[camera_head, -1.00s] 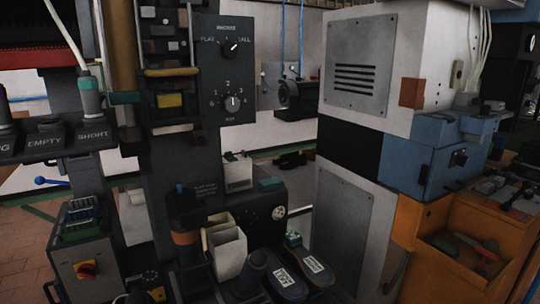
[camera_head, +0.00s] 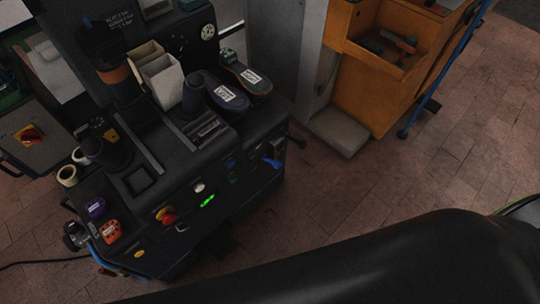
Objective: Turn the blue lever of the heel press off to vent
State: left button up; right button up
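The heel press (camera_head: 190,170) is a black machine at the left of the head view, seen from above. A small blue lever (camera_head: 272,162) sits at the right end of its front, beside a small fitting. The lever lies roughly sideways; its off and vent marks are too small to read. A green lit display (camera_head: 207,200) and a red and yellow knob (camera_head: 166,215) are on the front panel to the left of the lever. Neither of my grippers shows.
Shoe soles with white labels (camera_head: 228,94) lie on the press top beside white bins (camera_head: 160,78). An orange cabinet (camera_head: 375,85) stands behind, right. Brick floor (camera_head: 340,190) is clear right of the press. A large dark rounded shape covers the lower right.

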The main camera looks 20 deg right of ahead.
aim_at(277, 164)
jog(key=j+z, duration=0.2)
jog(key=z, duration=0.25)
jog(key=j+z, duration=0.2)
jog(key=z, duration=0.25)
jog(key=j+z, duration=0.2)
jog(key=z, duration=0.25)
